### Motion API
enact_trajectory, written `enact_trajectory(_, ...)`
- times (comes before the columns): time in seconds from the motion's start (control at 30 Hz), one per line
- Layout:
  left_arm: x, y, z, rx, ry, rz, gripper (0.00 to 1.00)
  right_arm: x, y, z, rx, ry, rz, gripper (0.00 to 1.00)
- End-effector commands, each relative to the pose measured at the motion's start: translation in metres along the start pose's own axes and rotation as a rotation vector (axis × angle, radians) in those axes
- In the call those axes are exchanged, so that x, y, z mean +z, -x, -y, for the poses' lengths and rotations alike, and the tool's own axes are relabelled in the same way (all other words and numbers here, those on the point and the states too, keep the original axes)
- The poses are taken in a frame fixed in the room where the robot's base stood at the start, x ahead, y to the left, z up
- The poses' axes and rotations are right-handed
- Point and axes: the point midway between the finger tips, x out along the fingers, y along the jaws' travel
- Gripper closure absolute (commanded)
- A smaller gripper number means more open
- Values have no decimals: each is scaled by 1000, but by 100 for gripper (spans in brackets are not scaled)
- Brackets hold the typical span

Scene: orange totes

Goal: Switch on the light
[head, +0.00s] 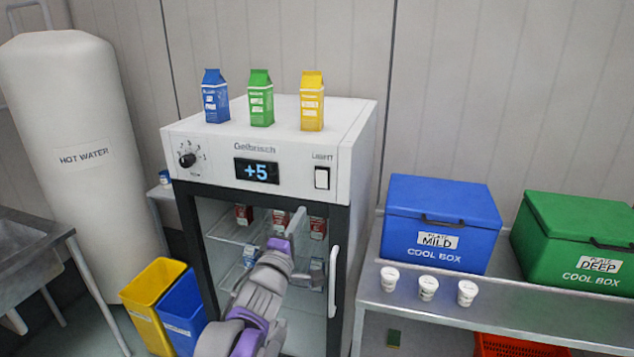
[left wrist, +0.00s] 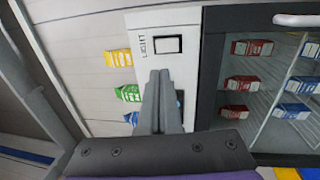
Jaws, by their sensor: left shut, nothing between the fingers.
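The light switch (head: 322,178) is a white rocker in a dark frame, under the label "LIGHT" at the right of the white fridge's (head: 215,160) top panel. In the left wrist view the switch (left wrist: 168,44) shows just beyond my fingertips. My left gripper (head: 298,218) is shut and empty, in front of the glass door and lower left of the switch in the head view. The left wrist view shows its closed fingers (left wrist: 159,76) pointing toward the panel, with part of the display hidden behind them. I cannot tell whether they touch anything. My right gripper is not in view.
Blue (head: 215,97), green (head: 260,98) and yellow (head: 312,101) cartons stand on the fridge. A dial (head: 188,159) and a "+5" display (head: 257,171) share the panel. The door handle (head: 333,282) is right of my arm. Cool boxes (head: 440,225) stand on the right bench.

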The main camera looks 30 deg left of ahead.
Motion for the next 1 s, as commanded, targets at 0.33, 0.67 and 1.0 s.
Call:
enact_trajectory(0.33,0,-25,0,-1,-2,0,100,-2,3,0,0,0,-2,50)
enact_trajectory(0.67,0,-95,-1,0,-1,0,100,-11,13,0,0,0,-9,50)
enact_trajectory(1.0,0,-137,-1,0,-1,0,100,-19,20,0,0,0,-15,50)
